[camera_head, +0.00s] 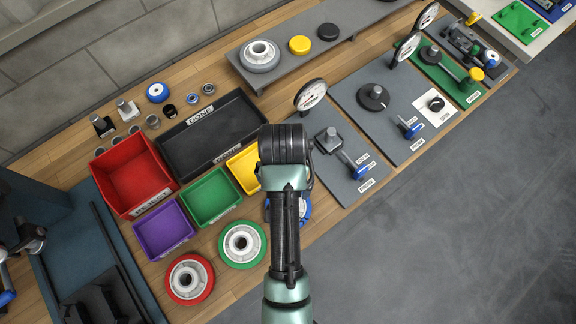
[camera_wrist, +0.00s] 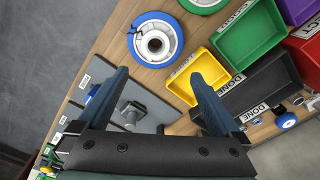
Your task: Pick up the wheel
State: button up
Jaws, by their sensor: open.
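Several wheels lie on the wooden bench. A red-rimmed wheel (camera_head: 190,279) and a green-rimmed wheel (camera_head: 242,244) lie flat with pale hubs up. A blue-rimmed wheel (camera_head: 304,210) is mostly hidden behind my arm; the wrist view shows it whole (camera_wrist: 155,40), beyond the fingertips. A grey wheel (camera_head: 260,56) sits on the raised shelf. My gripper (camera_head: 283,145) is above the bench beside the yellow bin; its fingertips are hidden in the head view. In the wrist view my gripper (camera_wrist: 160,78) is open and empty, apart from the wheels.
Red (camera_head: 137,172), purple (camera_head: 163,229), green (camera_head: 211,196) and yellow (camera_head: 244,170) bins and a black DONE tray (camera_head: 211,134) stand left of my gripper. A grey plate with a metal post (camera_head: 331,141) and a dial gauge (camera_head: 311,95) stand right. The floor is clear.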

jog(key=shift+s+d+f+p, duration=0.1)
jog(key=shift+f+p, duration=0.1)
jog(key=shift+f, duration=1.95)
jog(key=shift+s+d+f+p, duration=0.1)
jog(key=shift+d+f+p, duration=0.1)
jog(key=shift+f, duration=1.9)
jog(key=shift+s+d+f+p, duration=0.1)
jog(key=shift+f+p, duration=0.1)
jog(key=shift+f, duration=1.95)
grip_shut()
